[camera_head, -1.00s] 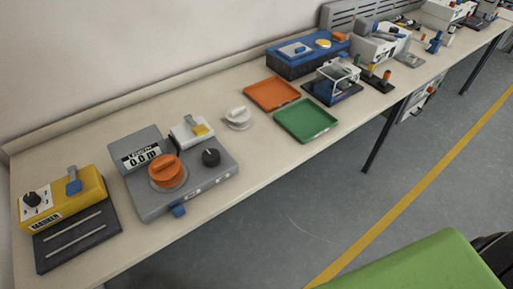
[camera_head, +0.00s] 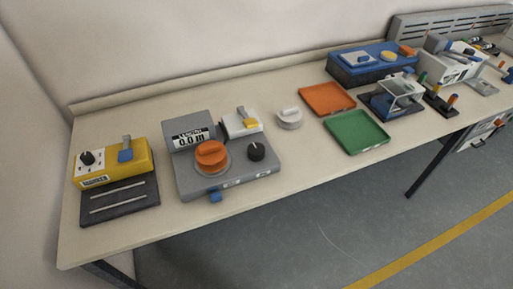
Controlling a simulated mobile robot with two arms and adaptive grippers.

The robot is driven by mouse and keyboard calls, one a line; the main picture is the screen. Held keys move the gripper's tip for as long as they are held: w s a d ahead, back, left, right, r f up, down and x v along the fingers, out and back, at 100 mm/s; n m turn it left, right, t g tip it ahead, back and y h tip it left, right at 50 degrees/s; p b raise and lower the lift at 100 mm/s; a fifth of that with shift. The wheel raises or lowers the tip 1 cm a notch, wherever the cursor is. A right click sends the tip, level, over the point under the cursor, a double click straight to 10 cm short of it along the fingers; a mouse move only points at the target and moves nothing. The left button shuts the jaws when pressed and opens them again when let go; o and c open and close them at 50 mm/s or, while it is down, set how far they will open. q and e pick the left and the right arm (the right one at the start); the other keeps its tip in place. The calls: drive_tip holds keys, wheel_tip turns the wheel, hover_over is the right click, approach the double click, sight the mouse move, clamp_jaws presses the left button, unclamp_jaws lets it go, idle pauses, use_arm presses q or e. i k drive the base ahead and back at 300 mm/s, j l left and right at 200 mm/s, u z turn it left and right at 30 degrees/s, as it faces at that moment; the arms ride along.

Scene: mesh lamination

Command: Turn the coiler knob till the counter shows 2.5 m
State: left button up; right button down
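The coiler (camera_head: 187,177) is a grey machine on the bench, left of the middle in the head view. Its large orange knob (camera_head: 211,154) sits on a round grey disc on the top. The counter (camera_head: 193,139) on the raised back panel reads 0.0 m. A small black knob (camera_head: 256,151) is on the coiler's right side. A blue part (camera_head: 215,196) sticks out at its front edge. Neither of my grippers is in view.
A yellow machine (camera_head: 139,154) with a dark plate stands at the left. A white-grey round piece (camera_head: 289,117), an orange tray (camera_head: 322,97) and a green tray (camera_head: 366,134) lie to the right. A blue machine (camera_head: 345,73) stands behind. Floor is clear in front.

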sight(255, 151)
drive_tip(key=j+z, duration=0.55)
drive_tip(key=z, duration=0.15)
drive_tip(key=k+j+z, duration=0.15)
drive_tip(key=z, duration=0.15)
drive_tip(key=j, duration=0.15)
